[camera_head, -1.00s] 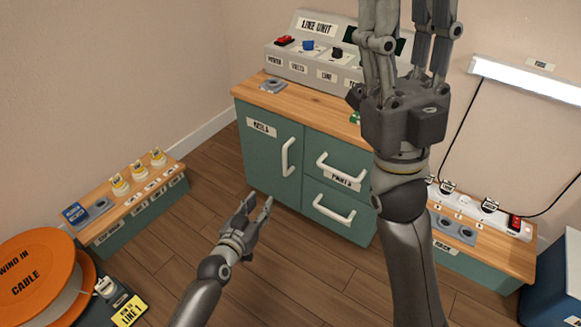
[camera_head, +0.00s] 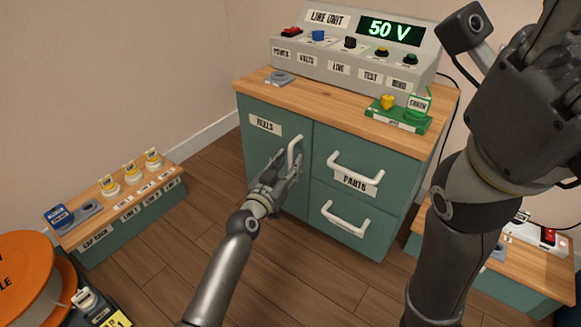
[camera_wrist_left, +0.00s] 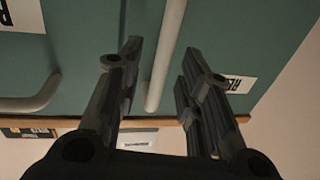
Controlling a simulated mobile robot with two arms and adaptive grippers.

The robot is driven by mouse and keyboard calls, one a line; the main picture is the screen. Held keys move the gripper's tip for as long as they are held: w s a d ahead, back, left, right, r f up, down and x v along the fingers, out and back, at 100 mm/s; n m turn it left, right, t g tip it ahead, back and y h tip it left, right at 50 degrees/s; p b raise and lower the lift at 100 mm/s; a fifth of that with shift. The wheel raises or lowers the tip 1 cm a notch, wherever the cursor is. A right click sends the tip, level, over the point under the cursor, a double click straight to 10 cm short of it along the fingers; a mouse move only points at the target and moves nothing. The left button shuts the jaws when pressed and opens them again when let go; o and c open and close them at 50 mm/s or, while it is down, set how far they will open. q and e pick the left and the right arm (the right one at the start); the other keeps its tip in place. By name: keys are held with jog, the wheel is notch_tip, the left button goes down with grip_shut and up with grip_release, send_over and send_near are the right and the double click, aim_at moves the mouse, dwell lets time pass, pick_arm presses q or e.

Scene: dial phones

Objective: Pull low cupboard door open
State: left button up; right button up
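The low cupboard door (camera_head: 262,160) is green, carries a "REELS" label and sits flush in the left half of the cabinet. Its white upright bar handle (camera_head: 295,152) is near the door's right edge. My left gripper (camera_head: 288,166) is at the handle's lower part. In the left wrist view its fingers (camera_wrist_left: 158,62) are open, with the white handle (camera_wrist_left: 166,50) showing between them; I cannot tell whether they touch it. My right gripper (camera_head: 545,45) is raised at the upper right, cut off by the picture edge, so its finger state is unclear.
Two drawers with white handles (camera_head: 347,222) are right of the door. A line unit (camera_head: 345,62) reading 50 V stands on the wooden cabinet top (camera_head: 320,110). A low bench (camera_head: 130,205) is at left, an orange cable reel (camera_head: 25,270) lower left. Floor before the door is clear.

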pick_arm(q)
jog(key=shift+x, duration=0.9)
grip_shut()
